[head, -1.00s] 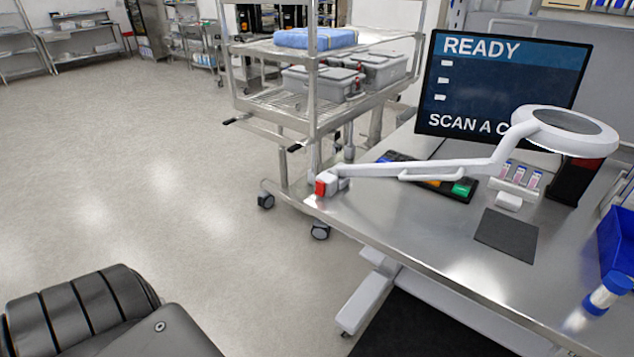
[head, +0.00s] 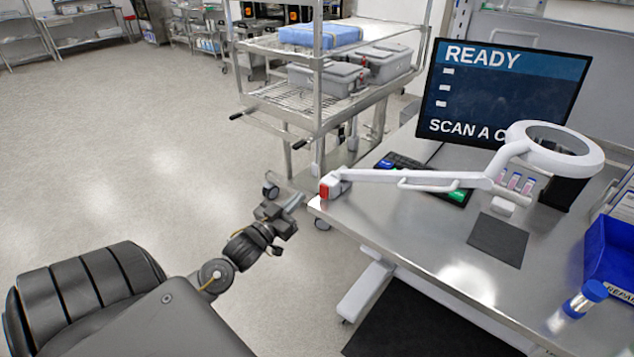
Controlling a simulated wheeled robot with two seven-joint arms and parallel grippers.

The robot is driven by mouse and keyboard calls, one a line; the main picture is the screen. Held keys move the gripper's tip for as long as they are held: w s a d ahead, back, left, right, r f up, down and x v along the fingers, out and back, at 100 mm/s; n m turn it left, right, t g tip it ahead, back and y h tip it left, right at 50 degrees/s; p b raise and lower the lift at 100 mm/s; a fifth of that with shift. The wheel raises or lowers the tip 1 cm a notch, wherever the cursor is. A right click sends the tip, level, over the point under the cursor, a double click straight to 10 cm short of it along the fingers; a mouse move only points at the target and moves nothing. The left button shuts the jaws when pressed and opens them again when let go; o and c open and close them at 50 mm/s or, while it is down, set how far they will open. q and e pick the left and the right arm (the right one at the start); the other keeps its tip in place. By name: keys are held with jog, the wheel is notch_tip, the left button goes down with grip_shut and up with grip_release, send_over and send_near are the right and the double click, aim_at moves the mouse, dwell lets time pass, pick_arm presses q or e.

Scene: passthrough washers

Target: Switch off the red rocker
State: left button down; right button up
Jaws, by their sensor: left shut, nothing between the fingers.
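The red rocker (head: 323,191) sits on the end face of the white clamp base of the magnifier lamp (head: 430,180), at the table's left corner. Which way the rocker is tipped is too small to tell. My left gripper (head: 296,201) is shut and empty. It is in front of the table corner, a little left of and below the rocker in the head view, with its fingertips pointing toward it. A gap shows between the fingertips and the rocker. My right gripper is not in view.
The steel table (head: 400,225) carries a monitor (head: 500,90), a keyboard (head: 455,195), a dark mat (head: 498,240), a blue bin (head: 610,250) and a blue-capped tube (head: 583,300). A wire cart (head: 300,115) stands behind the corner. Open floor lies to the left.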

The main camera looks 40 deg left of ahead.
pick_arm(q)
jog(key=shift+d+r, duration=0.1)
jog(key=shift+r, duration=0.5)
notch_tip(320, 180, up, 2)
jog(key=p, duration=0.3)
send_over(324, 191)
jog(key=s, duration=0.2)
jog(key=f, duration=0.2)
jog(key=f+p, duration=0.1)
jog(key=shift+a+f, duration=0.1)
jog(key=shift+a, duration=0.15)
jog(key=shift+s+f, duration=0.1)
jog(key=shift+f, duration=0.45)
